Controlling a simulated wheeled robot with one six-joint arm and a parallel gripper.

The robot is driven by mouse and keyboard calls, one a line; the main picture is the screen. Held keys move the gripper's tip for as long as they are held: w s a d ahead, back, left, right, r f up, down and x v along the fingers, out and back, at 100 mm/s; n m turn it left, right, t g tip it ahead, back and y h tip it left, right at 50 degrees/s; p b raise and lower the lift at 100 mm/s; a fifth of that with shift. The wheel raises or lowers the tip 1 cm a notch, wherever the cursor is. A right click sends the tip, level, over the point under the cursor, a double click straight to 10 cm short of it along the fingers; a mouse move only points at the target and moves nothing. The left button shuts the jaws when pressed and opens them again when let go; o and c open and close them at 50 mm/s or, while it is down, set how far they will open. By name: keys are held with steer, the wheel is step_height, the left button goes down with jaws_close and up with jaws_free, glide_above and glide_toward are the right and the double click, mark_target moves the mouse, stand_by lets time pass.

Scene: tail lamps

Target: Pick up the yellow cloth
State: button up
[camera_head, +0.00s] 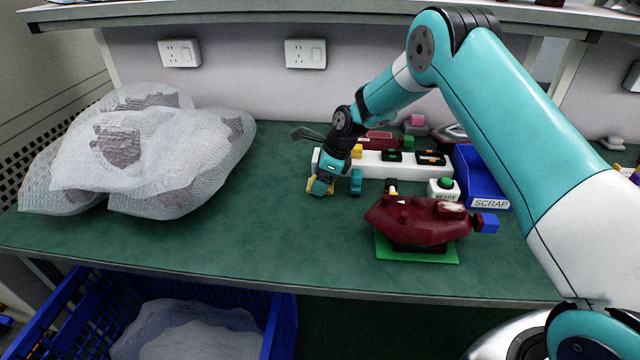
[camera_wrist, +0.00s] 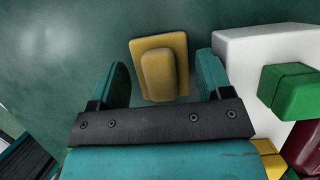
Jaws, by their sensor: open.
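The yellow cloth (camera_wrist: 160,67) lies on the green bench top, a flat square with a raised folded block on it. In the wrist view it sits between and just beyond the fingertips of my gripper (camera_wrist: 163,82), which is open with nothing held. In the head view my gripper (camera_head: 338,184) is low over the bench, left of the white rack. Only a small yellow edge of the cloth (camera_head: 314,187) shows there; the rest is hidden behind the fingers.
The white rack (camera_wrist: 262,62) with a green block (camera_wrist: 290,90) is close to my right finger. A dark red lamp (camera_head: 418,219) on a green mat, a ready button (camera_head: 444,189) and a blue scrap bin (camera_head: 484,180) stand right. Wrapped bags (camera_head: 135,150) lie left; bench between is clear.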

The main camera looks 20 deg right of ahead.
steer(key=c, duration=0.7)
step_height(320, 180, up, 20)
steer(key=shift+p, duration=0.5)
